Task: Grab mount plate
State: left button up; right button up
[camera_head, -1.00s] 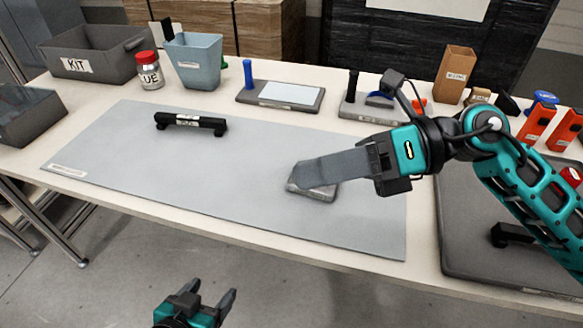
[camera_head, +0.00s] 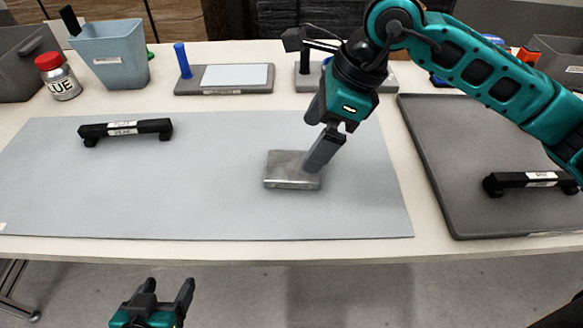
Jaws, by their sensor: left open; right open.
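A small grey metal plate (camera_head: 288,170), which I take for the mount plate, lies flat on the light grey mat (camera_head: 230,215), right of its middle. My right gripper (camera_head: 318,160) comes down from the upper right and is open. Its fingertips are at the plate's right edge and overlap it in the picture. I cannot tell whether they touch it or are around it. My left gripper (camera_head: 163,290) is open and empty, low in front of the table.
A black handle bar (camera_head: 125,130) lies on the mat at the left. Another black bar (camera_head: 530,181) lies on the dark tray (camera_head: 460,200) at the right. A blue bin (camera_head: 110,55), red-capped jar (camera_head: 60,78) and blue-post fixture (camera_head: 222,80) stand behind. The mat's front middle is clear.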

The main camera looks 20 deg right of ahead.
aim_at(293, 165)
jog(key=b+x, duration=0.1)
jog(key=x, duration=0.6)
jog(key=shift+w+a+f, duration=0.1)
jog(key=shift+w+f, duration=0.05)
dwell(0.3)
jog(key=c, duration=1.4)
